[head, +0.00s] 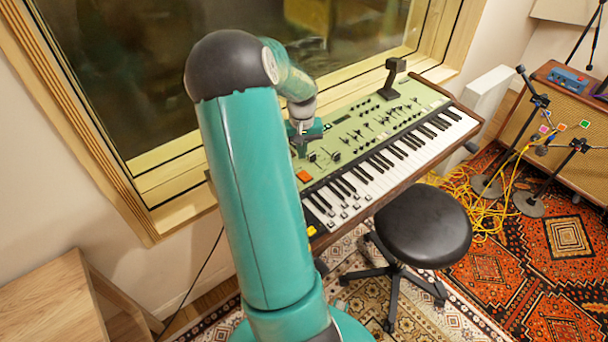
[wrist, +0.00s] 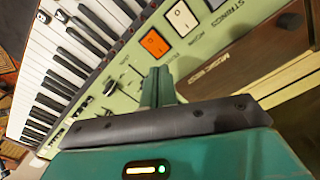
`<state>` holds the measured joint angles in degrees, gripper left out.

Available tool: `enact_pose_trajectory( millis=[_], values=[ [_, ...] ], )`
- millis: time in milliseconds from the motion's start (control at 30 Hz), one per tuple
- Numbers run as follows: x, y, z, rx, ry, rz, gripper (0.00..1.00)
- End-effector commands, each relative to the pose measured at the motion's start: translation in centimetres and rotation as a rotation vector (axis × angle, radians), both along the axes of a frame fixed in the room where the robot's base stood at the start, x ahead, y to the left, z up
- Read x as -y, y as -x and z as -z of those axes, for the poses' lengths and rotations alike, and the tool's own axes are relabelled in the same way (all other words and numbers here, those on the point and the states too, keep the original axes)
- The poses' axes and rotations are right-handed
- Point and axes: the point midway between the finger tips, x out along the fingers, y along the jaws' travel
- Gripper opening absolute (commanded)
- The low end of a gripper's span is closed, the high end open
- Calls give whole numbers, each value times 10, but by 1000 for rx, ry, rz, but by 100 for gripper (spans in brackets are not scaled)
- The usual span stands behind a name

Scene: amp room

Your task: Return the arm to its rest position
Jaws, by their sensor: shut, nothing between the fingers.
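My arm, teal with dark joints, rises in the middle of the head view and bends over toward the keyboard. My gripper (head: 303,143) is small there, over the left end of the green keyboard (head: 375,122). In the wrist view my gripper (wrist: 158,82) shows its teal fingers together, with nothing between them. The keyboard's panel (wrist: 125,78) lies beyond the fingertips, with an orange switch (wrist: 155,42) and a white switch (wrist: 182,18) near them. I cannot tell whether the fingertips touch the panel.
A black stool (head: 423,225) stands in front of the keyboard. A wooden window frame (head: 110,170) runs behind it. A wooden table (head: 45,305) is at lower left. An amplifier (head: 560,115), microphone stands (head: 530,205) and yellow cables (head: 465,195) are at right.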

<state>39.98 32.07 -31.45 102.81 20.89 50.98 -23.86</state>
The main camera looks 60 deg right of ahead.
Motion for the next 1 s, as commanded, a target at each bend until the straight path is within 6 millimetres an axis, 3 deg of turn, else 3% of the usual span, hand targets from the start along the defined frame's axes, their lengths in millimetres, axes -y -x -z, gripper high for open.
enact_pose_trajectory(
  millis=[367, 533, 667, 800, 1000],
  values=[
    [-1, -1, 0, 1, 0, -1, 0],
    [-21, -23, -17, 32, 3, -39, 0],
    [-63, -58, -47, 85, 6, -112, 0],
    [-120, -91, -83, 143, 11, -211, 0],
    [-207, -120, -129, 216, 24, -361, 0]
  ],
)
